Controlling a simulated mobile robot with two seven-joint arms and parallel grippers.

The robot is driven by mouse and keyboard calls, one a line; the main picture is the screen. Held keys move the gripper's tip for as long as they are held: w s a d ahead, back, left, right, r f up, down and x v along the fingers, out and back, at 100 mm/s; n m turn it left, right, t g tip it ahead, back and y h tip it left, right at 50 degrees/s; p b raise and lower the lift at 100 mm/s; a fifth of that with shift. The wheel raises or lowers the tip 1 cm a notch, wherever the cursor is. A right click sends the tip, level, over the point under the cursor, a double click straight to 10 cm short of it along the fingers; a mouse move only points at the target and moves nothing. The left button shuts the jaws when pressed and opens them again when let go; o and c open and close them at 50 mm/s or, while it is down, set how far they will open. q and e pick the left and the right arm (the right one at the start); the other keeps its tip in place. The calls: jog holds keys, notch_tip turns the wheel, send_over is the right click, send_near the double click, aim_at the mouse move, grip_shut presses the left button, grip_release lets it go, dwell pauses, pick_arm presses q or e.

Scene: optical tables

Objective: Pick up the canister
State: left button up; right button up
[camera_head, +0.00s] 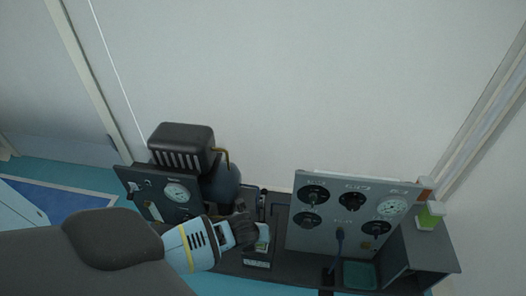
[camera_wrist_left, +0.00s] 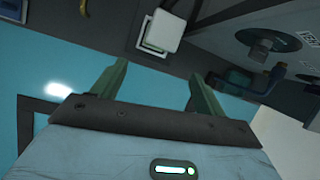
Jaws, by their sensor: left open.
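My left gripper (camera_head: 250,234) reaches over the middle of the dark bench between two instrument panels. In the left wrist view its two green fingers (camera_wrist_left: 158,82) are apart, with nothing between them. A pale block with a light green edge (camera_wrist_left: 164,30), possibly the canister, lies beyond the fingertips and apart from them. A pale green-and-white piece (camera_head: 263,238) shows beside the gripper in the head view, partly hidden by it. Another green-and-white container (camera_head: 431,215) stands on the grey box at the right. I cannot tell which is the canister. My right gripper is not in view.
A grey panel (camera_head: 345,238) with black knobs and a gauge stands to the right of the gripper. A dark panel with a gauge (camera_head: 177,192) and a black ribbed unit (camera_head: 181,140) stand left. A teal tray (camera_head: 359,275) lies at the front right. A wall rises behind.

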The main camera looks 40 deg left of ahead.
pick_arm(q)
jog(key=shift+m+y, duration=0.4)
jog(key=shift+m, duration=0.5)
jog(key=w+a, duration=0.1)
jog(key=w+a+f+b, duration=0.1)
jog(key=w, duration=0.1)
jog(key=shift+w+a+b, duration=0.15)
jog(key=shift+w+b, duration=0.1)
jog(key=shift+b, duration=0.05)
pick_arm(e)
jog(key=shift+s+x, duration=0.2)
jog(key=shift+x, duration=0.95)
pick_arm(q)
jog(key=shift+b+x, duration=0.65)
jog(key=shift+x, duration=0.4)
jog(key=shift+f, duration=0.3)
jog(key=shift+w, duration=0.1)
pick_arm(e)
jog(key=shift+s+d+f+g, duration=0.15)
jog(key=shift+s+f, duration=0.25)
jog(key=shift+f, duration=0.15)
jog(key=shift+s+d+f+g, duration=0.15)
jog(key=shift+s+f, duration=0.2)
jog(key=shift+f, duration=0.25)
